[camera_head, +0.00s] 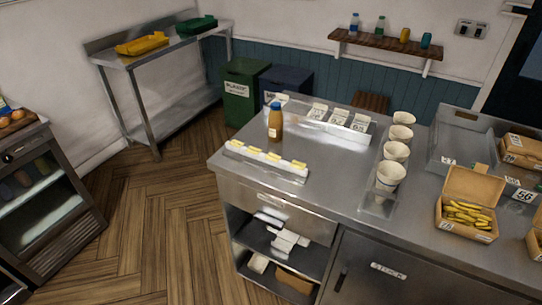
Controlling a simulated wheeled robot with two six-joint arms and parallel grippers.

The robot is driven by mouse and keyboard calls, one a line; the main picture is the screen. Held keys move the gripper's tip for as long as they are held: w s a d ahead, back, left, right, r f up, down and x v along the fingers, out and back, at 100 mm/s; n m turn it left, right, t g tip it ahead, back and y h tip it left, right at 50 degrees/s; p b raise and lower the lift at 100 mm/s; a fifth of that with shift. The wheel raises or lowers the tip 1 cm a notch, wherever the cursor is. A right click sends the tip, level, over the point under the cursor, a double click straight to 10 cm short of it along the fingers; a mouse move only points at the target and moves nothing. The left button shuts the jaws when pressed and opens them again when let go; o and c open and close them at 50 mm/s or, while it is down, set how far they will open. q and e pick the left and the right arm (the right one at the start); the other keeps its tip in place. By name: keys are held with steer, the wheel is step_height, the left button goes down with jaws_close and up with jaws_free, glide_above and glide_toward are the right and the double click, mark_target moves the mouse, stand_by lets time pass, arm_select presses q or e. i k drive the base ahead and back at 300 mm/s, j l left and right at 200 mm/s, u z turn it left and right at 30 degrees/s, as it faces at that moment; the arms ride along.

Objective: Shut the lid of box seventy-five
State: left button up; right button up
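An open cardboard box (453,225) of yellow fries stands on the steel counter at the right, its lid (473,186) raised at the back. Small labels on its front are too small to read. A second box (536,242) is cut off by the right edge. A brown box (521,146) lies in the steel tray behind, with a label I cannot read. A tag (523,195) near the tray's front reads 56. I cannot make out the number seventy-five on any box. Neither gripper shows.
The steel counter (335,178) has clear room at its middle. A holder with several paper cups (391,174) stands left of the open box. A brown bottle (275,122), a strip with yellow tags (265,161) and a steel tray (457,120) are also on it.

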mark_target(475, 185)
steer(key=z, duration=1.7)
